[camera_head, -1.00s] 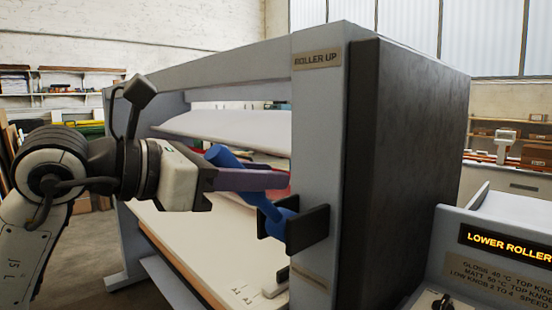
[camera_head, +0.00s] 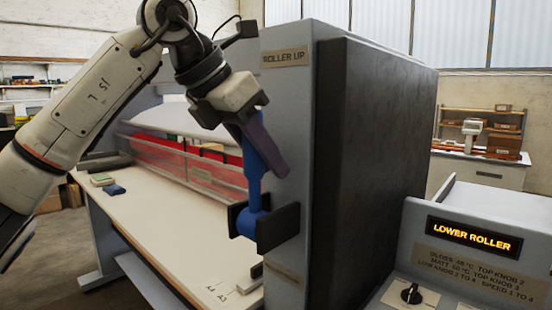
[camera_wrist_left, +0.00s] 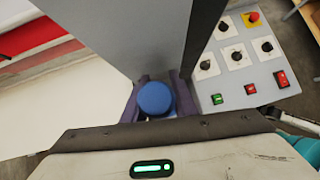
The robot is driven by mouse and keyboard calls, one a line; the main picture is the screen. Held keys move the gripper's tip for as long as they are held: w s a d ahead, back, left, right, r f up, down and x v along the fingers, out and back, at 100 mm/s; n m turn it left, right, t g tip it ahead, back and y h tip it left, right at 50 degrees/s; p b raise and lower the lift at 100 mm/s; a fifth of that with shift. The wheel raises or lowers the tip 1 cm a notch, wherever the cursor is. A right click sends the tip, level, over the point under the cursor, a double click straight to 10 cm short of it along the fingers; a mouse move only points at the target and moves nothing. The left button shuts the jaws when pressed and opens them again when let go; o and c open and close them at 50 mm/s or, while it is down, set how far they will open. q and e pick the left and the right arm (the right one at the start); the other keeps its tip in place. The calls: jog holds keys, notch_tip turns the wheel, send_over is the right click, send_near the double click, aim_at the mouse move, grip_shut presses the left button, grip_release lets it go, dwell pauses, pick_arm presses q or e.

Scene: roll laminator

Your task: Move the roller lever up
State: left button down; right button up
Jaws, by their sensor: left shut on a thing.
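The blue roller lever (camera_head: 253,179) stands nearly upright from its dark pivot bracket (camera_head: 277,228) on the laminator's front post, below the "ROLLER UP" label (camera_head: 285,58). My left gripper (camera_head: 270,160) comes down from above and is shut on the upper part of the lever, with its fingers on either side of it. In the left wrist view the lever's round blue end (camera_wrist_left: 155,98) sits between the fingers. The fingers hide part of the lever in the head view.
The laminator's pale bed (camera_head: 180,220) lies left of the post, with a small blue block (camera_head: 115,190) on it. A control panel (camera_head: 470,250) reading "LOWER ROLLER" stands at the right. Its knobs and buttons also show in the left wrist view (camera_wrist_left: 245,60).

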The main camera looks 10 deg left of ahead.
pick_arm(q)
jog(key=shift+w, duration=0.1)
dwell(0.4)
jog(key=c, duration=1.4)
grip_release()
jog(key=shift+w+d+f, duration=0.1)
jog(key=shift+d, duration=0.05)
jog(key=shift+c, duration=0.2)
jog(key=v, duration=1)
jog(key=shift+r, duration=0.25)
jog(key=shift+r, duration=0.15)
